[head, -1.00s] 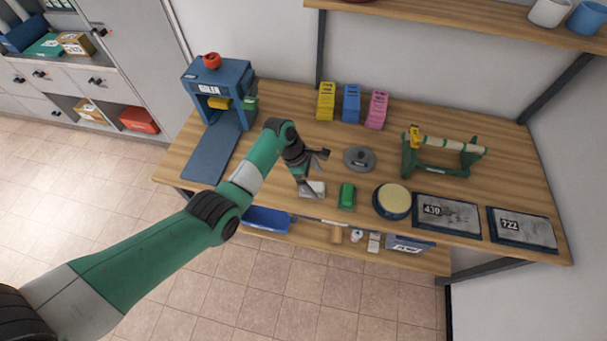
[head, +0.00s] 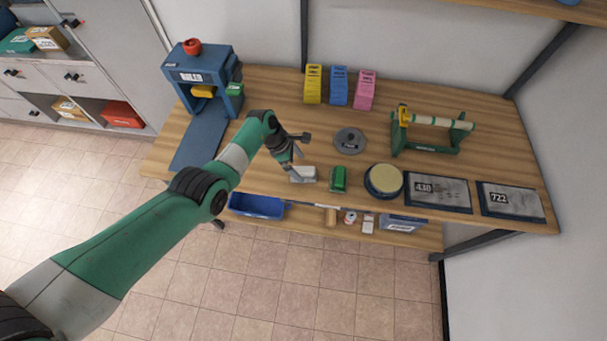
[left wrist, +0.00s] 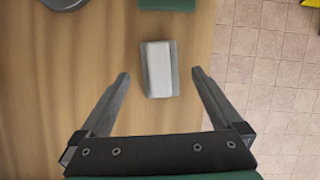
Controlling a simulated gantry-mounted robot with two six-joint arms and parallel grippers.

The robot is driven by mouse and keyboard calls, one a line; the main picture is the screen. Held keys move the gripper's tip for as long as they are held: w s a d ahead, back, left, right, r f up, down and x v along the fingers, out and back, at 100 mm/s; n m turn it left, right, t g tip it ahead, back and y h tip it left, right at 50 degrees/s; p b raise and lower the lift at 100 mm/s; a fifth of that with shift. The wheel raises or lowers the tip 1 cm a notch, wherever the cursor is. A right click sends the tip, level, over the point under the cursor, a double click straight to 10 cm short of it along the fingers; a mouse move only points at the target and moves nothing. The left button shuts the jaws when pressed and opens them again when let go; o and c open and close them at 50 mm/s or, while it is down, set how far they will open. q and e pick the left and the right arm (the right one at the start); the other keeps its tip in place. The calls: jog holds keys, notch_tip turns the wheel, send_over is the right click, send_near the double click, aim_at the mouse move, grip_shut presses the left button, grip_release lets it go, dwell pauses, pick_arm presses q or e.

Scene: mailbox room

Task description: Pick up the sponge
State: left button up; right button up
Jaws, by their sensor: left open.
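A small white-topped block with grey sides (head: 304,174), possibly the sponge, lies on the wooden table near its front edge. In the left wrist view the block (left wrist: 160,68) lies between the fingertip lines, with bare table on both sides of it. My left gripper (head: 300,158) is open and empty, pointing down above the block. In the wrist view its fingers (left wrist: 161,74) are spread wider than the block. I cannot tell the height gap. A green block (head: 338,179) lies just right of it. My right gripper is out of view.
A round dish with a cream pad (head: 384,180) and two dark numbered trays (head: 438,192) stand right. A grey disc (head: 349,140) and a green roll stand (head: 432,130) are behind. A blue machine (head: 205,85) stands left. A lower shelf holds a blue bin (head: 256,206).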

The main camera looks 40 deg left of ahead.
aim_at(302, 169)
pick_arm(q)
jog(key=b+x, duration=0.3)
jog(key=x, duration=0.1)
jog(key=shift+f, duration=0.15)
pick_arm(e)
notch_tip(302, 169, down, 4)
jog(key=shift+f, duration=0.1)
pick_arm(q)
jog(key=c, duration=1.4)
